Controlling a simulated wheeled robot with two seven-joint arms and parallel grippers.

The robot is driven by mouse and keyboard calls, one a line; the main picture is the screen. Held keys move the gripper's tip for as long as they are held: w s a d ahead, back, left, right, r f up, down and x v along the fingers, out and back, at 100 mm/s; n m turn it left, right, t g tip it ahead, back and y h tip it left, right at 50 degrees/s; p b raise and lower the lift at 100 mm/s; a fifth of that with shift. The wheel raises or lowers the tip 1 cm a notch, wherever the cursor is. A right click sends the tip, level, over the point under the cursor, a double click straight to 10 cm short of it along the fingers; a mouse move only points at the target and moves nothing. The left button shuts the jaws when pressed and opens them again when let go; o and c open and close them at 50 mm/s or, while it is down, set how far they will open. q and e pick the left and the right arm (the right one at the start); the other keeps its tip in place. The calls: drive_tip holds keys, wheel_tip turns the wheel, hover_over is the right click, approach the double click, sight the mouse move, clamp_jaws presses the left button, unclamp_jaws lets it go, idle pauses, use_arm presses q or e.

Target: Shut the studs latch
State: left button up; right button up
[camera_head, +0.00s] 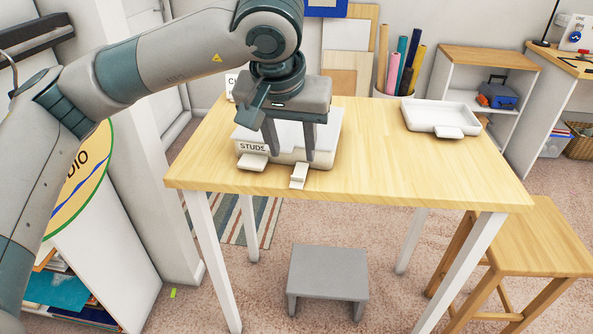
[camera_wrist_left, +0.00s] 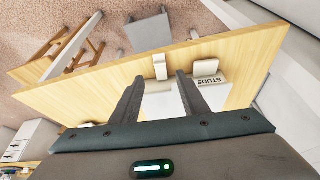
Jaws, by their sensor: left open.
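The studs box (camera_head: 320,130) is a white case lettered "STUDS" on the left part of the wooden table. Its small pale latch (camera_head: 299,175) sticks out from the front side, toward the table's front edge. A wider pale tab (camera_head: 253,161) sticks out to its left. My left gripper (camera_head: 292,155) points down over the box front, open, its fingers apart and empty. In the left wrist view, the latch (camera_wrist_left: 160,67) appears just beyond the gap between the fingertips (camera_wrist_left: 160,79); contact cannot be told. The gripper hides part of the box. My right gripper is not in view.
A white tray (camera_head: 438,116) with a front tab stands at the table's back right. The table's (camera_head: 400,165) middle and right front are bare. A sign partly hidden by my arm stands behind the box. A wooden stool (camera_head: 540,235) and grey step (camera_head: 328,268) are on the floor.

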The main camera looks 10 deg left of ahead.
sight(297, 176)
use_arm(q)
drive_tip(key=x, duration=0.9)
drive_tip(key=shift+w+f, duration=0.1)
drive_tip(key=shift+f, duration=0.15)
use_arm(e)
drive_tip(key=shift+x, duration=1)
use_arm(q)
clamp_jaws()
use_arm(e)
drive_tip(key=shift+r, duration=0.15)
use_arm(q)
drive_tip(key=shift+r+p, duration=0.1)
drive_tip(key=shift+p, duration=0.2)
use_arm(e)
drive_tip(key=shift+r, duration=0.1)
